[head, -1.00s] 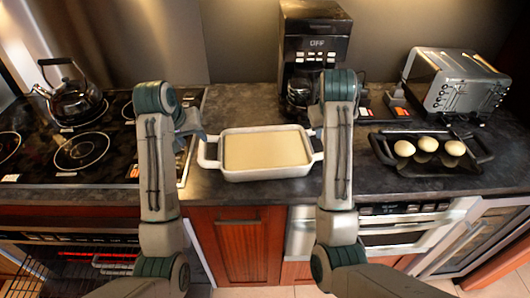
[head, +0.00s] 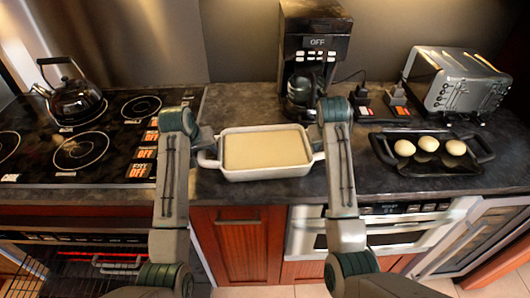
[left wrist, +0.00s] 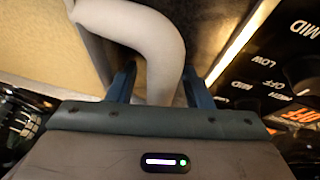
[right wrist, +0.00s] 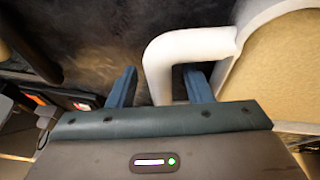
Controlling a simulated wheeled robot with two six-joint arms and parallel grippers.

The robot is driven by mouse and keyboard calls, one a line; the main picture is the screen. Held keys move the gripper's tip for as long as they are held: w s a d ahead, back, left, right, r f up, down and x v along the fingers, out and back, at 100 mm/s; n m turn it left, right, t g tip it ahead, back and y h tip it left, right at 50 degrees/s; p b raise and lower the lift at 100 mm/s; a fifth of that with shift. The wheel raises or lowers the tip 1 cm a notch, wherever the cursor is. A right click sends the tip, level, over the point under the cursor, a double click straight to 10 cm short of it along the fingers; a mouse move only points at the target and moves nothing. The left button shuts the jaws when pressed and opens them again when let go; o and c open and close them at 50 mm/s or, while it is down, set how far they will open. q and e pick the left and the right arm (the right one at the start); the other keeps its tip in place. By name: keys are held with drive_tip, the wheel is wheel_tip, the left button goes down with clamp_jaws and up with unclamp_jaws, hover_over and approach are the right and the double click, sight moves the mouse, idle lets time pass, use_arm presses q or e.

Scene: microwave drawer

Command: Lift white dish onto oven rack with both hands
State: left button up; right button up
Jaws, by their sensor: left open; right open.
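The white dish (head: 234,177), with a pale yellow filling, sits on the dark counter between the hob and the black tray. My left gripper (head: 204,140) is at the dish's left handle. In the left wrist view its open fingers (left wrist: 158,88) stand either side of the white handle (left wrist: 150,40). My right gripper is hidden behind its arm in the head view. In the right wrist view its open fingers (right wrist: 160,88) straddle the other white handle (right wrist: 158,62). The oven rack (head: 28,272) shows partly at the lower left, below the hob.
A kettle (head: 75,98) stands on the black hob (head: 115,115) at left. A coffee maker (head: 316,42) is behind the dish. A toaster (head: 462,82) and a black tray (head: 430,165) with three pale round items are at right.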

use_arm(q)
clamp_jaws()
use_arm(e)
clamp_jaws()
idle(0.9)
